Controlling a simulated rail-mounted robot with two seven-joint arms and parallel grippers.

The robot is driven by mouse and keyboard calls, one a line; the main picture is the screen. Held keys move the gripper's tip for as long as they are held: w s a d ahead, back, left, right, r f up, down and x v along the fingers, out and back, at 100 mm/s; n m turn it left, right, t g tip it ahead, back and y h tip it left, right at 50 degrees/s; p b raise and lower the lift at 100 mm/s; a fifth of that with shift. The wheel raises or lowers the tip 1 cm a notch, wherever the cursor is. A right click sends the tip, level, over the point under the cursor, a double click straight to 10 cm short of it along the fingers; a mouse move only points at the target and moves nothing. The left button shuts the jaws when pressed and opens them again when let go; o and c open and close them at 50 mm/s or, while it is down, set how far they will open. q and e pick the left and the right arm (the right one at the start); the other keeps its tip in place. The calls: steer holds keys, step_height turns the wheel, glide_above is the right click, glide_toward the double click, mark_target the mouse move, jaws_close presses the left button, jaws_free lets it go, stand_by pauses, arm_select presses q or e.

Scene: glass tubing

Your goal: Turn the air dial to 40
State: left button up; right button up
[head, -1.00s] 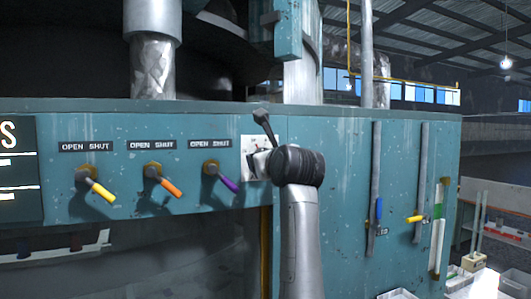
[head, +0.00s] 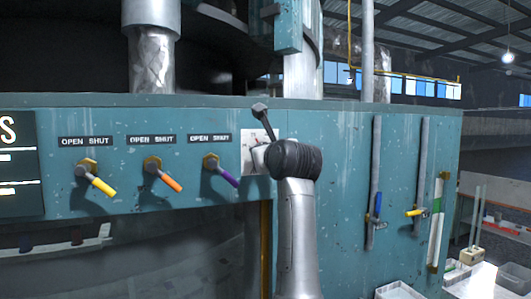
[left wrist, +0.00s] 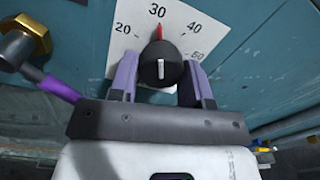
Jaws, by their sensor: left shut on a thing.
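The air dial is a black round knob (left wrist: 160,66) on a white plate (left wrist: 213,38) marked 20, 30, 40 and more, in the left wrist view. A red pointer at its top stands at 30, and a white line on the knob points up. My left gripper (left wrist: 160,78) has its purple fingers on both sides of the knob and is shut on it. In the head view the plate (head: 247,145) is partly hidden by my left arm, and the knob and fingertips cannot be made out. My right gripper is not in view.
Left of the dial are a yellow lever (head: 103,187), an orange lever (head: 171,183) and a purple lever (head: 227,178), under OPEN SHUT labels. The purple lever and its brass nut (left wrist: 30,33) are close left of the gripper. Pipes with blue (head: 378,205) and yellow handles (head: 415,212) stand right.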

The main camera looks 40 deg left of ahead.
arm_select(q)
steer(key=m+b, duration=0.2)
steer(key=m, duration=0.7)
steer(key=shift+s, duration=0.15)
stand_by(0.4)
steer(key=shift+r+m, duration=0.1)
steer(key=shift+m, duration=0.3)
steer(key=o, duration=0.9)
steer(key=shift+o, duration=0.2)
steer(key=b+v, duration=0.5)
steer(key=v, duration=0.8)
steer(key=shift+d, duration=0.35)
